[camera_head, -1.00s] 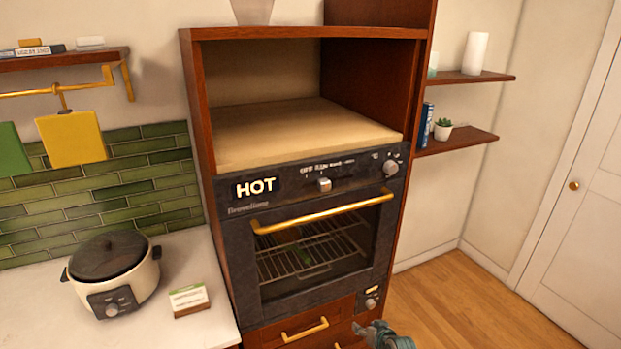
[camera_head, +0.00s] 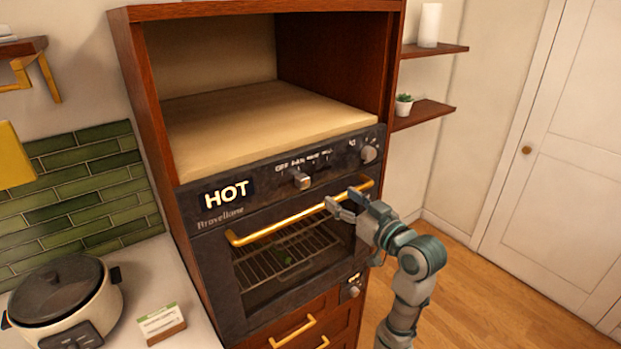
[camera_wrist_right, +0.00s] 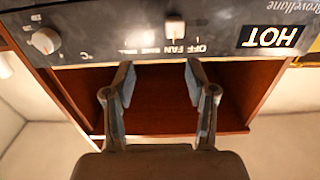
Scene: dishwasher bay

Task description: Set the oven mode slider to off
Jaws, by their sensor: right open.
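The oven mode slider (camera_head: 302,181) is a small light knob on the dark oven's control panel (camera_head: 262,189). It stands by the FAN label, one place right of OFF in the head view. In the wrist view, which is upside down, the slider (camera_wrist_right: 175,30) is also in line with FAN. My right gripper (camera_head: 343,201) is open and empty, in front of the right end of the oven handle, lower and to the right of the slider. In the wrist view its fingers (camera_wrist_right: 160,72) are spread, with the slider beyond the gap. My left gripper is out of view.
The gold oven handle (camera_head: 298,215) runs below the panel. A round knob (camera_head: 369,154) is at the panel's right end, and a lit HOT sign (camera_head: 227,194) is at its left. A rice cooker (camera_head: 62,300) and a small card (camera_head: 160,322) stand on the counter.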

